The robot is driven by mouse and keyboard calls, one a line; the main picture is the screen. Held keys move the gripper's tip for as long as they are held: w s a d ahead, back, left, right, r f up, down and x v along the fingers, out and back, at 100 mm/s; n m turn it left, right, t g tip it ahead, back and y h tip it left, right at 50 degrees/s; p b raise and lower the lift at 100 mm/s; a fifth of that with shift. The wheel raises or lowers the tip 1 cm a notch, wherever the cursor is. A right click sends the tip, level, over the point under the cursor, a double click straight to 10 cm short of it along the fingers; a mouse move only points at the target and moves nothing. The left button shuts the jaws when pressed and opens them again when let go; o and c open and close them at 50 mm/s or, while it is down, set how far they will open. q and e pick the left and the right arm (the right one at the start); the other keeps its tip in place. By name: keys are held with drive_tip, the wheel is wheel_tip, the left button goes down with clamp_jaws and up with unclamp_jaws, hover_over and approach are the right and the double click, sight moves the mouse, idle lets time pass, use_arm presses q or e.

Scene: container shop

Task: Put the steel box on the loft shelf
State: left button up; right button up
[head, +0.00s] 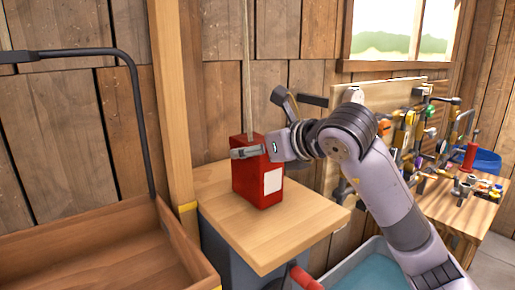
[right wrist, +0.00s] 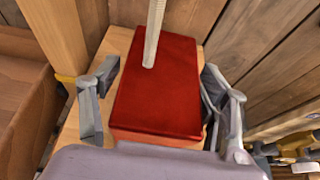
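A red box (head: 258,178) with a white label, apparently the steel box, stands upright on a wooden top (head: 262,226). A pale cord or strip (head: 247,70) comes down from above to the box's top. My right gripper (head: 265,130) is at the upper part of the box. In the right wrist view its open fingers (right wrist: 158,76) straddle the red box (right wrist: 158,95), with a gap visible at the left finger. Contact at the right finger is hard to tell. My left gripper is not in view. I cannot make out a loft shelf.
A wooden tray (head: 190,240) with a black tubular handle (head: 138,100) stands at left, beside a wooden post (head: 173,100). Below my right arm is a bin with a blue-green inside (head: 372,272). A tool board and a bench (head: 455,215) with small items stand at right.

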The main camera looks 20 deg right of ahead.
drive_tip(key=shift+o, duration=0.6)
drive_tip(key=shift+r, duration=0.1)
drive_tip(key=b+v, duration=0.3)
drive_tip(key=v, duration=0.9)
